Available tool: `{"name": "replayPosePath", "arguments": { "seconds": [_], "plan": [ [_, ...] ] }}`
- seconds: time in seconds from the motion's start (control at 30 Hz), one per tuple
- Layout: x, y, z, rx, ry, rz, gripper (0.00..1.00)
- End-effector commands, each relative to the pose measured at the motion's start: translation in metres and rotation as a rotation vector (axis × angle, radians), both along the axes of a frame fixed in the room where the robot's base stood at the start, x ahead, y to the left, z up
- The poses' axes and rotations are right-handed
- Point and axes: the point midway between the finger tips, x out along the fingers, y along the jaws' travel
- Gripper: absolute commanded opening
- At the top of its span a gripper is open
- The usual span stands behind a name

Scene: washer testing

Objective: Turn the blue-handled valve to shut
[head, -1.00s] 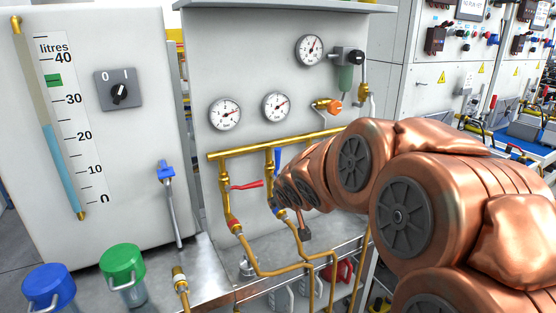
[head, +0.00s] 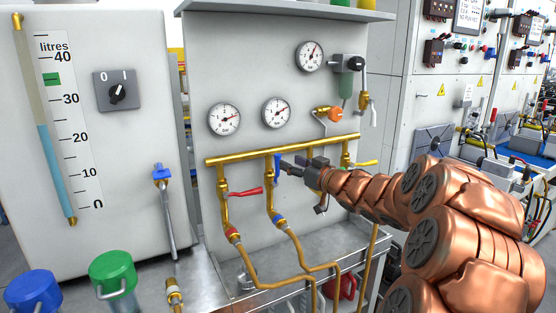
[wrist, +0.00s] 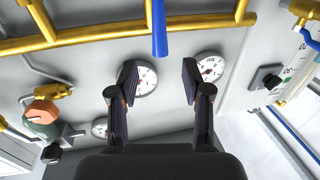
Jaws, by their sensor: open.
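The blue-handled valve (head: 277,170) is on the middle drop pipe under the brass manifold. Its blue lever stands about upright, in line with the pipe. In the wrist view the blue lever (wrist: 159,28) hangs from the top edge, beyond the fingertips and roughly centred between them. My gripper (head: 289,168) points left at the lever from its right side, and its dark fingertips overlap or come very near the lever in the head view. In the wrist view my gripper (wrist: 158,80) has its two fingers well apart with nothing between them. Whether a finger touches the lever I cannot tell.
A red lever (head: 246,191) sticks out on the left pipe, and a yellow lever (head: 366,163) is on the right one. The brass manifold (head: 240,156) runs close above. Gauges (head: 276,112) are on the panel. A separate blue tap (head: 162,173) is on the tank at left.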

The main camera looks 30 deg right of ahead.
Motion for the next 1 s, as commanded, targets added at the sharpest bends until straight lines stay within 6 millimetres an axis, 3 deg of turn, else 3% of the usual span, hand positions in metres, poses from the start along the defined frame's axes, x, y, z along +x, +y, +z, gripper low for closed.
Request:
{"name": "replayPosePath", "arguments": {
  "seconds": [0.53,1.0],
  "plan": [
    [0.062,0.008,0.0,0.001,0.002,-0.001,0.49],
    [0.071,0.008,0.0,-0.001,0.002,-0.002,0.49]
  ]
}}
